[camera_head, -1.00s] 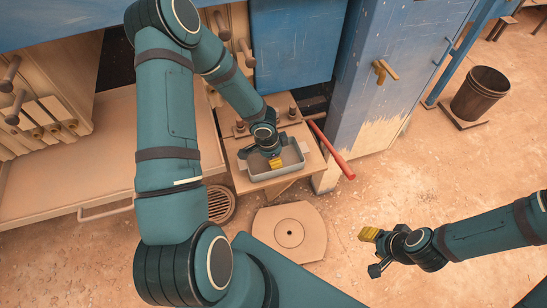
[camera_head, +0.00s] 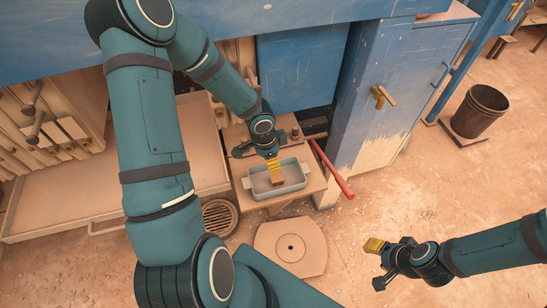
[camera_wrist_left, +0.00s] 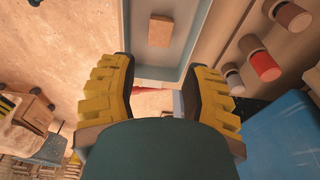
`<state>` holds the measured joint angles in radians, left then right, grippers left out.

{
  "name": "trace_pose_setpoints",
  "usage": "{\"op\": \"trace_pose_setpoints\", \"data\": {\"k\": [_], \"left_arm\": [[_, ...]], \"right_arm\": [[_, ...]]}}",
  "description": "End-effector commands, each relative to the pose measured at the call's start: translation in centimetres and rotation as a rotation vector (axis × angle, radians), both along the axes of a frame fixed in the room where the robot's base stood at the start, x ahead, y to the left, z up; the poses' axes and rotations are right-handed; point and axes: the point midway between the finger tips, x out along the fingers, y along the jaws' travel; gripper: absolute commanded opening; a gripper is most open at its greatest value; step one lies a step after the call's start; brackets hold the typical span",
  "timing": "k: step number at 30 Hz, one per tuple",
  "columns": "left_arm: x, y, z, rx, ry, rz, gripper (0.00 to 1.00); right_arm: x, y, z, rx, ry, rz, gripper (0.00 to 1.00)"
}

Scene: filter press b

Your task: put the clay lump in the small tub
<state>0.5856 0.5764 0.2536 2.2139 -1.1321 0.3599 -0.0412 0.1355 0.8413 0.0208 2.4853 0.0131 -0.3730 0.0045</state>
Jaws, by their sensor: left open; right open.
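The clay lump, a small brown block (camera_head: 277,180), lies on the floor of the small tub, a grey-blue rectangular tray (camera_head: 278,195). In the left wrist view the lump (camera_wrist_left: 160,31) lies inside the tub (camera_wrist_left: 196,35), apart from the fingers. My left gripper (camera_head: 271,165) is just above the tub, its yellow-padded fingers (camera_wrist_left: 157,100) spread with nothing between them. My right gripper (camera_head: 376,264) is open and empty, out over the floor at the lower right.
The tub stands on a small wooden stand (camera_head: 309,181). A red bar (camera_head: 332,170) slants beside it, next to the blue cabinet (camera_head: 370,130). A round-holed plate (camera_head: 291,248) and a drain grate (camera_head: 219,217) lie in front. A bucket (camera_head: 479,111) stands far right.

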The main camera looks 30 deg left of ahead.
Motion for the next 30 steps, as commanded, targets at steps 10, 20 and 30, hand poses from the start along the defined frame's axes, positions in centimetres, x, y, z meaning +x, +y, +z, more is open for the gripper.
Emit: {"op": "trace_pose_setpoints", "data": {"k": [10, 20, 30], "left_arm": [[-1.5, -6.5, -1.1, -0.175, 0.043, 0.113, 0.48], [-5.6, -17.6, -4.1, -0.399, 0.134, 0.626, 0.48], [-7.2, -18.1, -5.5, -0.352, 0.115, 0.847, 0.48]], "right_arm": [[0.0, 0.0, 0.1, 0.000, 0.001, 0.000, 0.47], [0.0, 0.0, 0.1, 0.000, 0.001, 0.000, 0.47], [0.0, 0.0, 0.1, 0.000, 0.001, 0.000, 0.47]]}}
